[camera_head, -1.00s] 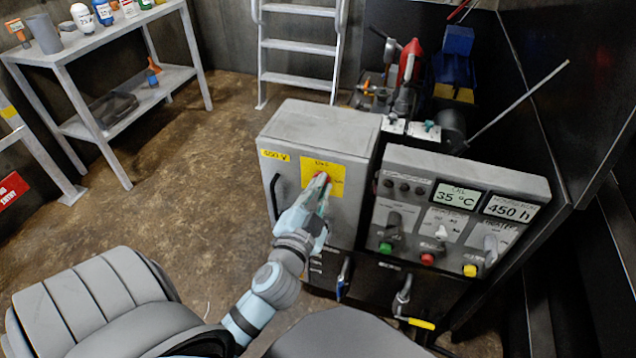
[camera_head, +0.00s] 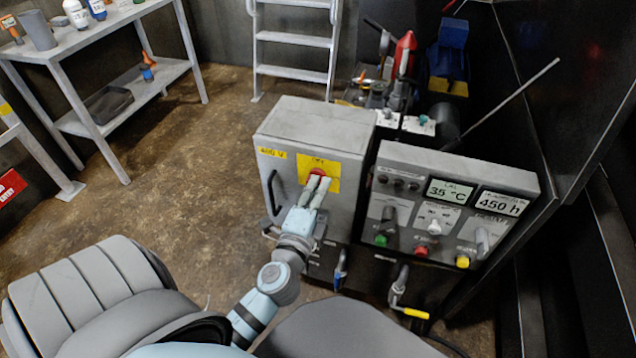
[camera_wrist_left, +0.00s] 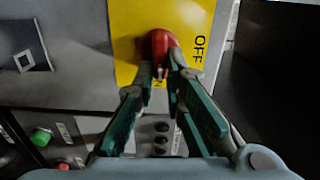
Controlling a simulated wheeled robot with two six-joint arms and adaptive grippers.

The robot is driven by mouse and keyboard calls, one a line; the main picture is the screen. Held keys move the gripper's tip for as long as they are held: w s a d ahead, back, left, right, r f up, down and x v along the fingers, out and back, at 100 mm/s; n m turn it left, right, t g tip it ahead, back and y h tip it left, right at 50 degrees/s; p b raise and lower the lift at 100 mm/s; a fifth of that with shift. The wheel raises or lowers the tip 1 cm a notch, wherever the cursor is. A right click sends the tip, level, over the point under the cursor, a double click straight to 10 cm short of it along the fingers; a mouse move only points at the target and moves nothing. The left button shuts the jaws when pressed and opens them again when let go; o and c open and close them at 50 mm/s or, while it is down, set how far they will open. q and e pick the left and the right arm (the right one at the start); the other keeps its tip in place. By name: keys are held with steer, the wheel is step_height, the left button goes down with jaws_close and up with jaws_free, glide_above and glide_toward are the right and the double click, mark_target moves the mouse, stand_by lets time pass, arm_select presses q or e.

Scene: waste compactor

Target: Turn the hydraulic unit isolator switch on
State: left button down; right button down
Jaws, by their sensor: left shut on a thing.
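That view is rolled, with the word OFF on the yellow plate (camera_wrist_left: 126,40) sideways to the right of the handle. My right gripper is not in view.
The control panel (camera_head: 458,170) stands close on the right, with a green button (camera_head: 381,240), a red button (camera_head: 421,251) and a yellow button (camera_head: 462,262). A dark cabinet handle (camera_head: 271,192) projects just left of my gripper. Open floor lies further left.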

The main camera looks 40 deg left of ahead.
arm_select(q)
steer(key=shift+f+m, duration=0.1)
steer(key=shift+m, duration=0.3)
steer(key=c, duration=1.7)
jaws_free()
steer(key=shift+o, duration=0.2)
steer(key=v, duration=1.2)
